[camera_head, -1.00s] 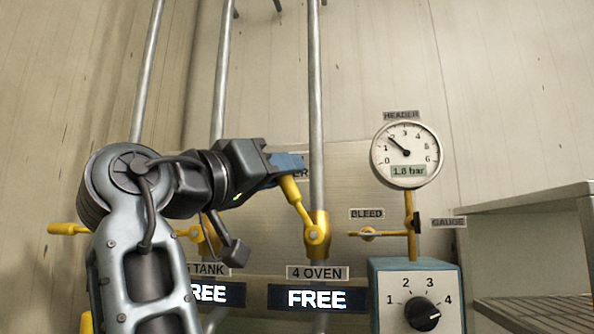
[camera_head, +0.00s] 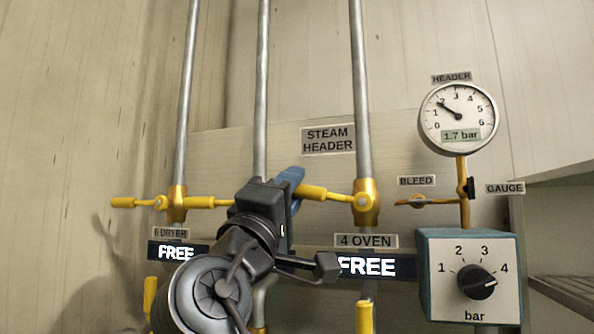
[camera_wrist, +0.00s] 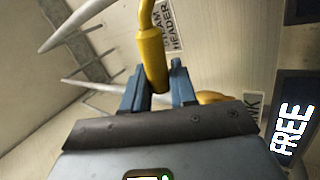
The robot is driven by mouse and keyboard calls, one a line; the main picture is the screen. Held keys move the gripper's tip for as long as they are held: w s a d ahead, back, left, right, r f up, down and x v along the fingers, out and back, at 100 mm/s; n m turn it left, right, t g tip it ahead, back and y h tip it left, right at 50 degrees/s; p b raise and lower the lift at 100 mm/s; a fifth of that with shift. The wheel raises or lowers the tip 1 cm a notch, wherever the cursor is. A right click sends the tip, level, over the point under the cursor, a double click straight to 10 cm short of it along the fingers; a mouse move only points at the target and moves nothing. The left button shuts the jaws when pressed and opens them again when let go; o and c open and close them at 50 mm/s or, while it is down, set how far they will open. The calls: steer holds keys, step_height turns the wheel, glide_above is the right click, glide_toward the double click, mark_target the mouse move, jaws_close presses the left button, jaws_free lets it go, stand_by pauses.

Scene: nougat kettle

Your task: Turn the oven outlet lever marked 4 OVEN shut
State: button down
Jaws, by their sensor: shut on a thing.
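The yellow 4 OVEN lever (camera_head: 330,194) sits on a brass valve body (camera_head: 366,203) on the right-hand pipe, above the 4 OVEN label (camera_head: 366,241). The lever points left, nearly level, across the pipe. My gripper (camera_head: 291,182) is shut on its free end; one blue finger shows there. In the wrist view the yellow handle (camera_wrist: 152,62) runs between the two blue jaws (camera_wrist: 158,92). The display (camera_head: 367,265) below the label reads FREE, its left part hidden by my wrist.
Another yellow lever (camera_head: 135,202) crosses the left pipe above the 6 DRYER label (camera_head: 171,233). My arm hides the middle valve. At right are a HEADER gauge (camera_head: 457,117) reading 1.7 bar, a BLEED lever (camera_head: 423,201), a dial box (camera_head: 470,279) and a shelf (camera_head: 560,230).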

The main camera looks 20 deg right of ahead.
steer(key=shift+a+f+n+t+y+p, duration=0.15)
steer(key=shift+f+n+t+y, duration=0.25)
steer(key=shift+n, duration=0.3)
steer(key=shift+f+n+t+y+p, duration=0.25)
steer(key=shift+n+t+y, duration=0.2)
steer(key=shift+n, duration=0.25)
steer(key=shift+a+f+n+t+y+p, duration=0.1)
steer(key=shift+f+n+t+y, duration=0.3)
steer(key=shift+n, duration=0.3)
steer(key=c, duration=1)
jaws_free()
steer(key=shift+d, duration=0.1)
steer(key=shift+c, duration=0.2)
steer(key=b+v, duration=0.2)
steer(key=v, duration=0.5)
steer(key=shift+s+a+f, duration=0.2)
steer(key=shift+s, duration=0.05)
